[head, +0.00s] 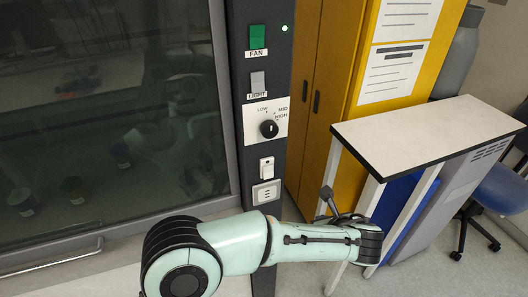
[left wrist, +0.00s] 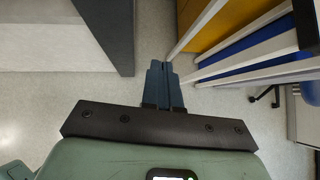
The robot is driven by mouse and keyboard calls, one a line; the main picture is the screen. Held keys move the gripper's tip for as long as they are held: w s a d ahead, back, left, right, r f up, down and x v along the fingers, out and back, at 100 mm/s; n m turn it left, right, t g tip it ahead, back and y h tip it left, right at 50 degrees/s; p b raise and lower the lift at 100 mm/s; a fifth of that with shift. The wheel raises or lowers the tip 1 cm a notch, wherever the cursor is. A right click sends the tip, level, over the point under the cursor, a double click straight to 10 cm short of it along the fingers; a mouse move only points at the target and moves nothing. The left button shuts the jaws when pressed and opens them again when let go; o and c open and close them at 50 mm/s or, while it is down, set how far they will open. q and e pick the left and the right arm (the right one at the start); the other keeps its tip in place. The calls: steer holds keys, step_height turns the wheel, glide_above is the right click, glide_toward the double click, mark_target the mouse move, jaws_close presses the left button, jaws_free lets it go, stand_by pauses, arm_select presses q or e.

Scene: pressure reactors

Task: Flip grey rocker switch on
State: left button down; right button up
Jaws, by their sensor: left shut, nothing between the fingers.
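The grey rocker switch (head: 257,81) sits above the LIGHT label on the dark upright panel in the head view. I cannot tell its tilt. My left arm crosses the bottom of the head view, and its gripper (head: 327,194) is below and to the right of the switch, well apart from it. In the left wrist view the two blue-grey fingers (left wrist: 165,84) are together and empty, with floor behind them. The grey switch is not in the left wrist view. My right gripper is in neither view.
A glass-fronted hood (head: 100,110) is left. A yellow cabinet (head: 362,110) and white-topped table (head: 420,130) stand right.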

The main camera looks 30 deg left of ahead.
arm_select(q)
steer(key=s+a+r+t+y, duration=0.1)
steer(key=s+a+r+y, duration=0.1)
steer(key=r, duration=0.9)
steer(key=s+a+r+n+t+y, duration=0.1)
steer(key=s+a+r+y, duration=0.1)
steer(key=r, duration=0.9)
steer(key=s+a+r+t+y, duration=0.1)
steer(key=s+r, duration=0.4)
steer(key=r, duration=0.6)
steer(key=shift+s+a+n+y, duration=0.3)
steer(key=shift+a+y, duration=0.45)
steer(key=shift+y, duration=0.45)
steer(key=shift+w, duration=0.1)
glide_toward(258, 89)
steer(key=x, duration=0.5)
steer(key=shift+a+f+b, duration=0.1)
steer(key=shift+a+b, duration=0.05)
steer(key=shift+b, duration=0.2)
steer(key=shift+x, duration=0.8)
